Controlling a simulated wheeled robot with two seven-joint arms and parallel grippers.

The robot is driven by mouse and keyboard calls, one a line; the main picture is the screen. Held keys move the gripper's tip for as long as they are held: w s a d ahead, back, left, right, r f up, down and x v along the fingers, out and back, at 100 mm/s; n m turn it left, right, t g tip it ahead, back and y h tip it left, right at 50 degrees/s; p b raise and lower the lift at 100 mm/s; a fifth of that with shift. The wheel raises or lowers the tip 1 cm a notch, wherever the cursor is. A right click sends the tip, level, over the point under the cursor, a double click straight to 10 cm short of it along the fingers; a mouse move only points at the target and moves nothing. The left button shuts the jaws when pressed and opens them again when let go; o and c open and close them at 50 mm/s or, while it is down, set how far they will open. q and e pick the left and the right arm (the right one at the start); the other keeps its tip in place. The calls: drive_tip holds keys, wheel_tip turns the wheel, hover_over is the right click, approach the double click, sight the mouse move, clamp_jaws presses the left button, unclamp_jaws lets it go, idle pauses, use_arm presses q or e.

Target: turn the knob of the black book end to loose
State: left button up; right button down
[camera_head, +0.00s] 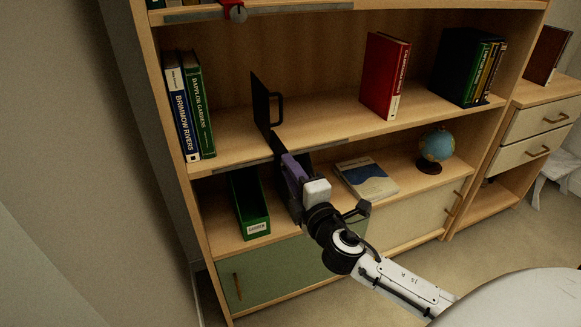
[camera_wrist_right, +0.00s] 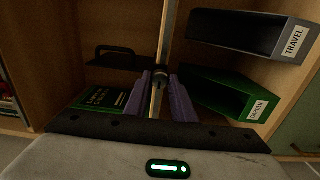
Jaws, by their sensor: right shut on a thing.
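The black book end (camera_head: 261,103), an upright plate with a loop handle, stands on the middle shelf in the head view. It also shows in the right wrist view (camera_wrist_right: 125,61). My right gripper (camera_head: 288,160) is at the front edge of that shelf, just below and in front of the book end. In the right wrist view its purple fingers (camera_wrist_right: 160,92) are shut on a small dark knob (camera_wrist_right: 160,77) at the shelf rail. The fingers cover part of the knob, and its turn angle cannot be read. My left gripper is not in view.
A green box file (camera_head: 249,205) and a dark grey box file (camera_wrist_right: 250,32) stand close below the gripper. A blue book (camera_head: 175,105) and a green book (camera_head: 200,105) stand left of the book end. A red book (camera_head: 385,76) and a globe (camera_head: 436,145) are farther right.

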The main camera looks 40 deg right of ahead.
idle(0.5)
drive_tip(key=c, duration=1.5)
unclamp_jaws()
drive_tip(key=v, duration=1)
drive_tip(key=shift+s+a, duration=0.1)
drive_tip(key=shift+a, duration=0.05)
